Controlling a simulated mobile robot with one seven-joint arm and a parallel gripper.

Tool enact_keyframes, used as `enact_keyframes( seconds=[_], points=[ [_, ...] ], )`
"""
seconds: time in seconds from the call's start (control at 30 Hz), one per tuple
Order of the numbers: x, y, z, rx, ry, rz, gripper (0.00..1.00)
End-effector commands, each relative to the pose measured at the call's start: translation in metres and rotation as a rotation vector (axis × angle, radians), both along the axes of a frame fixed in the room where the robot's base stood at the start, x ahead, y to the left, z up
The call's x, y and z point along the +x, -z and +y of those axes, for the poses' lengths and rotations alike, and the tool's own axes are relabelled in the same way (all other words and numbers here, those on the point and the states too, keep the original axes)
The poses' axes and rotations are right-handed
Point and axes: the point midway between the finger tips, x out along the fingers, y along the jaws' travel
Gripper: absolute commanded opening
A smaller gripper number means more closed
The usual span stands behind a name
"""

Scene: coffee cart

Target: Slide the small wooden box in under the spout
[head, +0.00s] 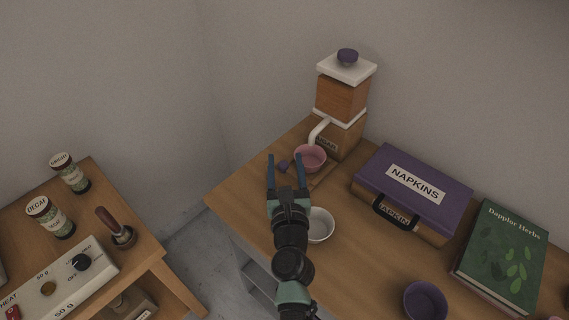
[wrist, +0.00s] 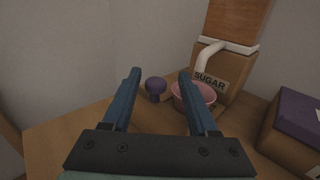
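The sugar dispenser (head: 341,97) stands at the back of the table, with a white curved spout (head: 319,130) on its left side. A pink bowl (head: 311,155) is below the spout and also shows in the wrist view (wrist: 194,98). A purple round knob (head: 284,167) is just left of the bowl; it shows between my fingers in the wrist view (wrist: 156,86). A low wooden piece (head: 322,179) beside the bowl may be the small wooden box; its outline blends into the table. My gripper (head: 285,157) is open and empty, fingers apart, reaching toward the knob.
A white bowl (head: 320,225) is right of my wrist. A purple napkins case (head: 413,190), a green book (head: 505,256) and a purple bowl (head: 425,301) occupy the right side. The table's left corner is clear. A separate lower table (head: 137,256) is across a gap.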

Motion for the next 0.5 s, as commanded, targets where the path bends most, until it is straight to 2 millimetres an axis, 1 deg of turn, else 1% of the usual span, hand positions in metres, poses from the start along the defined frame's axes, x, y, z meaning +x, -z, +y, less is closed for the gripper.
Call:
enact_keyframes(
  seconds=[0.17,0.27,0.37,0.5],
  points=[
    [-0.002,0.0,0.001,0.0,-0.002,0.001,0.59],
    [-0.008,0.001,0.001,0.0,-0.002,0.002,0.59],
    [-0.021,0.001,0.001,0.0,-0.002,0.003,0.59],
    [-0.047,0.001,0.001,0.0,-0.002,0.004,0.59]
  ],
)
